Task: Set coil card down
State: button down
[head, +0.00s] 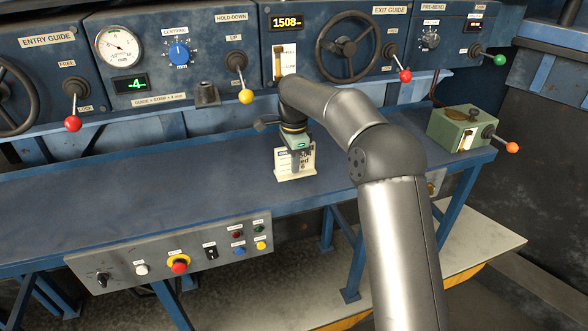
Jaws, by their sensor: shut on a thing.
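The coil card (308,160) is a small cream card with dark printing, partly covered by my fingers. My gripper (296,158) is shut on it, pointing down over the blue bench. The card is roughly upright. Its lower edge shows as a pale strip at or very near the bench top (180,165); I cannot tell if it touches. Part of the card's text is hidden by the gripper.
Behind the bench stands a blue panel with a gauge (118,46), a handwheel (348,46) and levers. A green box (462,130) with an orange-knobbed lever sits at the bench's right end. A grey button box (180,255) hangs in front. The bench's left is clear.

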jog(key=shift+f, duration=1.55)
jog(key=shift+f, duration=0.2)
jog(key=c, duration=1.5)
grip_release()
jog(key=shift+r, duration=3.95)
